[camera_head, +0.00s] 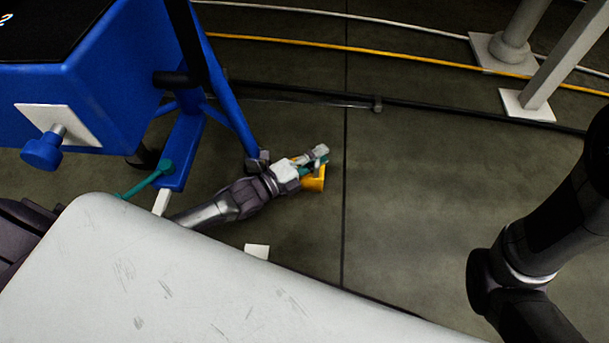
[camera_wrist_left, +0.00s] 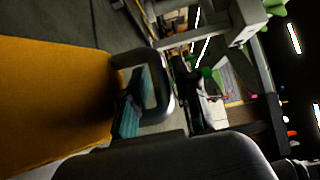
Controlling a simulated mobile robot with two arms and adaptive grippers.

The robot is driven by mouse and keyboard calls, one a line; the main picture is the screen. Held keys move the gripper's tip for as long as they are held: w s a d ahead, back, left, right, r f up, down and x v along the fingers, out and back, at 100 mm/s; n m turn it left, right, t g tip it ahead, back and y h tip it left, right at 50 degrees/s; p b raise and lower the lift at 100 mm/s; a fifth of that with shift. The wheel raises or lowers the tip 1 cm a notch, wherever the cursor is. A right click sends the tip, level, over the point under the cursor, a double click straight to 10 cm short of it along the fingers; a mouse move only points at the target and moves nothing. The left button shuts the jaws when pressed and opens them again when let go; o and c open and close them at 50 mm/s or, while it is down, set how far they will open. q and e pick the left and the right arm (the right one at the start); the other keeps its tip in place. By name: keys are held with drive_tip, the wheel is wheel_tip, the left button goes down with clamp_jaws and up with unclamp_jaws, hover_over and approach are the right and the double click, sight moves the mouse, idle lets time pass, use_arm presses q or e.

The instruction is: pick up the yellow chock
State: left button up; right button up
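The yellow chock (camera_head: 315,184) is on the dark floor near the foot of a blue stand leg, partly hidden under my left gripper. My left gripper (camera_head: 316,160) reaches down to the chock from the left, with its fingers over and beside it. In the left wrist view the chock (camera_wrist_left: 50,100) fills the left side as a large yellow face. A dark finger with a teal pad (camera_wrist_left: 143,98) is right at its edge. I cannot tell whether the fingers grip it. My right arm shows at the right of the head view; its gripper is outside the picture.
A blue stand (camera_head: 130,60) with a blue knob is at upper left, its leg close to my gripper. A pale scratched panel (camera_head: 180,280) covers the lower left above the arm. Cables (camera_head: 400,58) cross the floor behind. The floor right of the chock is clear.

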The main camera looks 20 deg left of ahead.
use_arm(q)
drive_tip(key=shift+w, duration=0.1)
drive_tip(key=shift+c, duration=0.2)
clamp_jaws()
drive_tip(key=shift+d+r, duration=0.1)
drive_tip(key=shift+r, duration=0.1)
